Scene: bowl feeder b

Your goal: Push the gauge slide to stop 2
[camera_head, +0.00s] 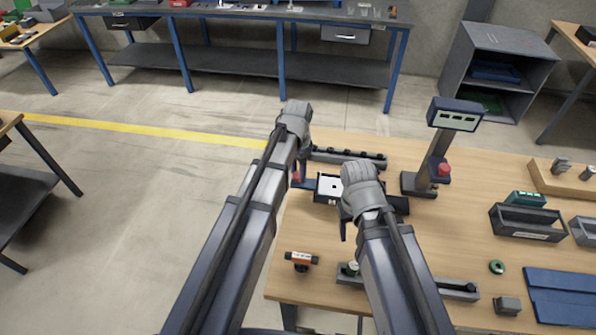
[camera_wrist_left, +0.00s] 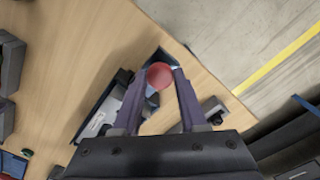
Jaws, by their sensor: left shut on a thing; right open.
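My left gripper (camera_head: 299,172) is shut on a red round knob (camera_head: 296,177) at the table's left edge. In the left wrist view the red knob (camera_wrist_left: 160,76) sits between the fingers of the left gripper (camera_wrist_left: 154,80). The knob is at the end of a dark blue-and-black fixture, apparently the gauge slide, with a white-topped block (camera_head: 328,187) beside it. The slide's stops cannot be told apart. My right gripper (camera_head: 344,224) is open, over the table just right of the block; it hides part of the fixture.
A dark rail (camera_head: 348,158) lies behind the fixture. A display post (camera_head: 440,150) with a red button stands to the right. An orange-and-black part (camera_head: 301,259) and a long grey rail (camera_head: 455,289) lie in front. Grey bins (camera_head: 525,224) and a blue mat (camera_head: 562,294) are at the right.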

